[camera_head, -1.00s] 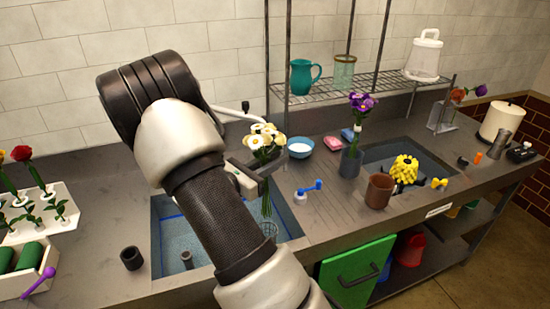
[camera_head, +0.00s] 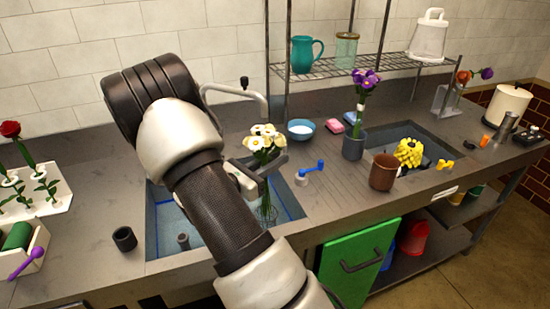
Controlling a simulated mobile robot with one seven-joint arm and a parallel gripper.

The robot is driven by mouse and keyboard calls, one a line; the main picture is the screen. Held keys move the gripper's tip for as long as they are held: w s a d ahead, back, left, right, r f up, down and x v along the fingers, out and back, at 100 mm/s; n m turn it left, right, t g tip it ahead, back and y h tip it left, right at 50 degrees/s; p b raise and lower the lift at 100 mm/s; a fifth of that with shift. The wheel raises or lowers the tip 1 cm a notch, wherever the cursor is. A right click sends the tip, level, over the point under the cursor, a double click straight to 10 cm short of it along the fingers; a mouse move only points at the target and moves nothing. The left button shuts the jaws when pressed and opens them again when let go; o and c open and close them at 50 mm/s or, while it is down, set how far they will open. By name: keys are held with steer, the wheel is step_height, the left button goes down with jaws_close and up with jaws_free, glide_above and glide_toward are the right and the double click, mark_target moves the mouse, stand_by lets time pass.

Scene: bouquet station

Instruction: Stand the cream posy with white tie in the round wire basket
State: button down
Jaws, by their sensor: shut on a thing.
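The cream posy (camera_head: 264,142) has white and cream blooms with yellow centres and green stems, and it is upright above the left sink. My gripper (camera_head: 260,177) is shut on its stems just below the blooms. The white tie cannot be made out clearly beside the jaws. The round wire basket (camera_head: 268,213) stands in the left sink, partly hidden by my arm. The stems' lower ends overlap the basket in the view; whether they are inside its rim cannot be told.
The left sink (camera_head: 292,208) has a faucet (camera_head: 250,92) behind it and a dark cup (camera_head: 124,239) at its left. A blue bowl (camera_head: 301,130), a blue-handled item (camera_head: 312,171), a brown pot (camera_head: 383,172) and a grey vase (camera_head: 354,144) stand to the right.

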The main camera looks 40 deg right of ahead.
steer(key=shift+f+b, duration=1.8)
steer(key=shift+f, duration=1.2)
